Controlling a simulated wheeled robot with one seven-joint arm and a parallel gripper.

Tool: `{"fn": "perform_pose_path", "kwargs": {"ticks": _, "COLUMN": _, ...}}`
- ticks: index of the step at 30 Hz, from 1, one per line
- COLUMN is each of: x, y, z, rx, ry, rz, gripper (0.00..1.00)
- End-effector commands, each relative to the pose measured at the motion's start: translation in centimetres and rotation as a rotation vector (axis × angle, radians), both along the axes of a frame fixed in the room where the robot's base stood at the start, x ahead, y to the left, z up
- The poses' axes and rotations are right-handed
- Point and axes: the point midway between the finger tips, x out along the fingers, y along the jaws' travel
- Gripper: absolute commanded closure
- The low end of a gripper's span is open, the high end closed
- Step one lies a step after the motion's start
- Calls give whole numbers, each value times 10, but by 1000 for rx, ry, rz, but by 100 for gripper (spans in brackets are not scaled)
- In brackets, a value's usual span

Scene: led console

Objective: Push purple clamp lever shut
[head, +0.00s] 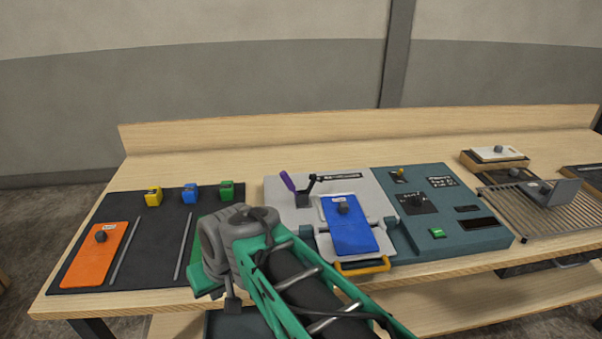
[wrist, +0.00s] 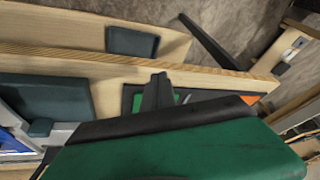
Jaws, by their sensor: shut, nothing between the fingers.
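The purple clamp lever (head: 287,181) stands tilted up and to the left from a black toggle clamp (head: 305,195) on the grey fixture plate (head: 278,212). A black clamp arm reaches to the right from it. My gripper (wrist: 158,92) shows in the wrist view as a dark, narrow pair of fingers, shut and empty. In the head view my wrist is in front of the table, left of and nearer than the clamp, and hides the fingers. The gripper is apart from the lever. The lever does not show in the wrist view.
A blue plate (head: 352,232) with a dark knob lies right of the clamp. A teal console (head: 470,236) stands further right. A dark mat (head: 148,228) at left holds an orange plate (head: 92,258), rods and yellow, blue and green blocks. The air above the clamp is clear.

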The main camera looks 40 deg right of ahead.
Motion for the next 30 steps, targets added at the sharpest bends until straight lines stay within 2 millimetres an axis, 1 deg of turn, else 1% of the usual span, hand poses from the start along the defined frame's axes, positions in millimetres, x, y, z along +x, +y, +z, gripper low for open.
{"fn": "perform_pose_path", "kwargs": {"ticks": 1, "x": 22, "y": -25, "z": 1, "rx": 51, "ry": -44, "rz": -87, "gripper": 100}}
{"fn": "perform_pose_path", "kwargs": {"ticks": 2, "x": 36, "y": -40, "z": 4, "rx": 89, "ry": -82, "rz": -137, "gripper": 100}}
{"fn": "perform_pose_path", "kwargs": {"ticks": 3, "x": 53, "y": -63, "z": 9, "rx": 145, "ry": -138, "rz": -209, "gripper": 100}}
{"fn": "perform_pose_path", "kwargs": {"ticks": 5, "x": 74, "y": -104, "z": 19, "rx": 233, "ry": -228, "rz": -316, "gripper": 100}}
{"fn": "perform_pose_path", "kwargs": {"ticks": 6, "x": 82, "y": -133, "z": 27, "rx": 292, "ry": -293, "rz": -388, "gripper": 100}}
{"fn": "perform_pose_path", "kwargs": {"ticks": 7, "x": 86, "y": -157, "z": 33, "rx": 338, "ry": -344, "rz": -441, "gripper": 100}}
{"fn": "perform_pose_path", "kwargs": {"ticks": 8, "x": 88, "y": -181, "z": 40, "rx": 384, "ry": -395, "rz": -493, "gripper": 100}}
{"fn": "perform_pose_path", "kwargs": {"ticks": 9, "x": 85, "y": -213, "z": 50, "rx": 445, "ry": -468, "rz": -559, "gripper": 100}}
{"fn": "perform_pose_path", "kwargs": {"ticks": 10, "x": 81, "y": -236, "z": 57, "rx": 488, "ry": -520, "rz": -604, "gripper": 100}}
{"fn": "perform_pose_path", "kwargs": {"ticks": 11, "x": 75, "y": -258, "z": 65, "rx": 529, "ry": -573, "rz": -645, "gripper": 100}}
{"fn": "perform_pose_path", "kwargs": {"ticks": 12, "x": 64, "y": -284, "z": 75, "rx": 581, "ry": -640, "rz": -692, "gripper": 100}}
{"fn": "perform_pose_path", "kwargs": {"ticks": 15, "x": 34, "y": -332, "z": 98, "rx": 679, "ry": -776, "rz": -778, "gripper": 100}}
{"fn": "perform_pose_path", "kwargs": {"ticks": 18, "x": 13, "y": -355, "z": 110, "rx": 733, "ry": -851, "rz": -815, "gripper": 100}}
{"fn": "perform_pose_path", "kwargs": {"ticks": 21, "x": 11, "y": -360, "z": 115, "rx": 752, "ry": -874, "rz": -822, "gripper": 100}}
{"fn": "perform_pose_path", "kwargs": {"ticks": 23, "x": 18, "y": -360, "z": 114, "rx": 754, "ry": -874, "rz": -819, "gripper": 100}}
{"fn": "perform_pose_path", "kwargs": {"ticks": 26, "x": 35, "y": -360, "z": 111, "rx": 753, "ry": -872, "rz": -816, "gripper": 100}}
{"fn": "perform_pose_path", "kwargs": {"ticks": 30, "x": 65, "y": -362, "z": 104, "rx": 752, "ry": -869, "rz": -815, "gripper": 100}}
